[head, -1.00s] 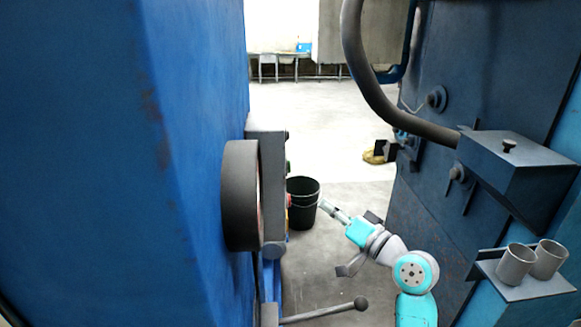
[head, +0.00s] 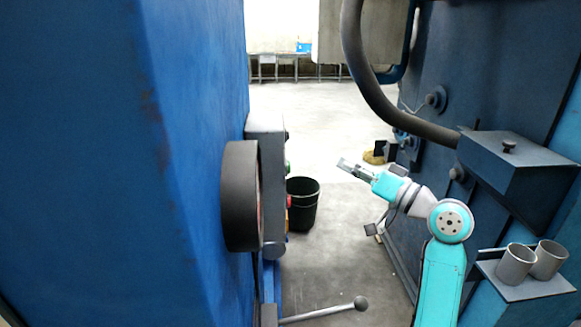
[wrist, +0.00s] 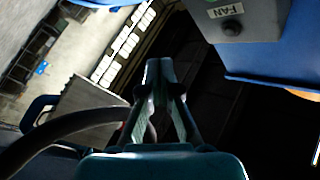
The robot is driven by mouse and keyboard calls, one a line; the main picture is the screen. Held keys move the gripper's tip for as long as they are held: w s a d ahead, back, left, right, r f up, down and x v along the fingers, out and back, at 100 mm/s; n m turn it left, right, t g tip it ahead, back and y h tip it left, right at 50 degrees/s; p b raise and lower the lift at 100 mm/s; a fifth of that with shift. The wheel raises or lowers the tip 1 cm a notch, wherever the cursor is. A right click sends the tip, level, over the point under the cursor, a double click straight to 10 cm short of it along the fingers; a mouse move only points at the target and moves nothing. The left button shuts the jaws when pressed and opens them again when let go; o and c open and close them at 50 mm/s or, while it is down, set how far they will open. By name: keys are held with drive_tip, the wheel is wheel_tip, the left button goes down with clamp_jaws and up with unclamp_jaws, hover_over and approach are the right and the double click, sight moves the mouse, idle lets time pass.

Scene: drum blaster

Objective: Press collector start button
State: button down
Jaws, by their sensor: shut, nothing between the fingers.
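A grey control box (head: 266,185) is fixed to the side of the blue machine, seen nearly edge-on in the head view. A green button (head: 288,168) and a red button (head: 289,201) stick out from its right face. Which one is the collector start button cannot be read. My gripper (head: 343,163) is shut and empty, to the right of the box and apart from it, at about the green button's height. In the wrist view, my closed fingers (wrist: 160,68) point into open space. A grey panel with a label reading "FAN" (wrist: 226,11) and a dark round knob (wrist: 232,28) shows at upper right.
The blue machine (head: 195,120) walls the left side, with a dark round wheel (head: 240,195) on it. A lever with a ball end (head: 360,303) juts out low. A dark bucket (head: 304,205) stands on the floor. Dark machinery (head: 470,90) and a thick hose (head: 365,85) bound the right.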

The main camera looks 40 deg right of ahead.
drive_tip(key=w+a, duration=0.5)
drive_tip(key=a, duration=0.2)
idle(0.3)
drive_tip(key=shift+a, duration=0.2)
idle(1.2)
drive_tip(key=shift+w+a, duration=0.15)
drive_tip(key=shift+a, duration=0.15)
drive_tip(key=shift+w+a, duration=0.25)
drive_tip(key=shift+a, duration=0.1)
idle(0.9)
drive_tip(key=shift+d, duration=0.15)
drive_tip(key=shift+s+d, duration=0.45)
drive_tip(key=shift+d, duration=0.15)
drive_tip(key=s+d, duration=0.1)
drive_tip(key=d, duration=0.1)
drive_tip(key=s+d, duration=0.1)
drive_tip(key=d, duration=0.1)
drive_tip(key=shift+s, duration=0.4)
idle(0.3)
